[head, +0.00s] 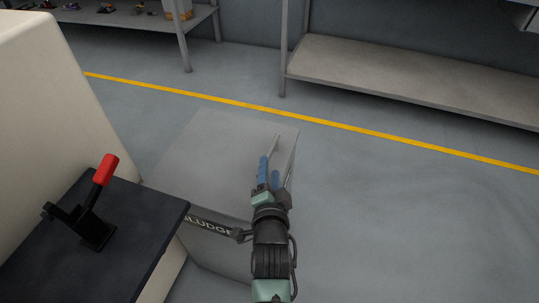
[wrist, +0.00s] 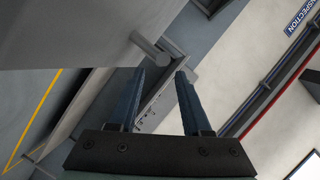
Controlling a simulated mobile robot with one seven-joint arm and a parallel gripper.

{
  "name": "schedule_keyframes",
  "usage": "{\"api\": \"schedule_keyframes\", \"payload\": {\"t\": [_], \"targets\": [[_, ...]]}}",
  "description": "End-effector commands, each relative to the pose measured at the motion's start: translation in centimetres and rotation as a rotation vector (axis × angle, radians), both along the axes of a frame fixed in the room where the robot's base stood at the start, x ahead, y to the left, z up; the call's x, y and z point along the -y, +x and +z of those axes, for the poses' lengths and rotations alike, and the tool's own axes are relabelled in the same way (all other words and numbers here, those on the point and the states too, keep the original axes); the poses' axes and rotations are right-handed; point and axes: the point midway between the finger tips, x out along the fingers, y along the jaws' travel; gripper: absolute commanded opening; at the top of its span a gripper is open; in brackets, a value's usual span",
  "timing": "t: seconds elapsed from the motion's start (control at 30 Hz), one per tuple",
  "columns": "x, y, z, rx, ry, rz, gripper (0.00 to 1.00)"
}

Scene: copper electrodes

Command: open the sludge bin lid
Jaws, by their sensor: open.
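The sludge bin (head: 205,225) is a grey box in the middle of the head view, with a dark "SLUDGE" label on its front. Its flat grey lid (head: 215,145) lies level and looks shut. A thin grey bar handle (head: 277,143) shows along the lid's right side, partly hidden by my gripper. My gripper (head: 269,168) has blue fingers and is open at that right side. In the wrist view, a round grey bar (wrist: 150,48) sticks out from a grey panel just beyond the fingertips (wrist: 162,74). I cannot tell whether either finger touches it.
A dark-topped stand (head: 130,240) with a red-handled lever (head: 105,170) stands close on the left, beside a cream cabinet (head: 45,100). Grey shelves (head: 400,80) line the back wall behind a yellow floor line (head: 340,125). The floor right of the bin is clear.

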Motion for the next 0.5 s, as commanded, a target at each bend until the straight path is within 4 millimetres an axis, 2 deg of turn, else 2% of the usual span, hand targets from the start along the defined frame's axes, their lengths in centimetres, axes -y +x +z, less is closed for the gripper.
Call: {"api": "schedule_keyframes", "payload": {"t": [0.2, 0.5], "targets": [[-0.1, 3.7, -1.0, 0.002, -0.004, 0.002, 0.48], [-0.2, 6.6, -1.5, 0.001, -0.001, 0.001, 0.48]]}}
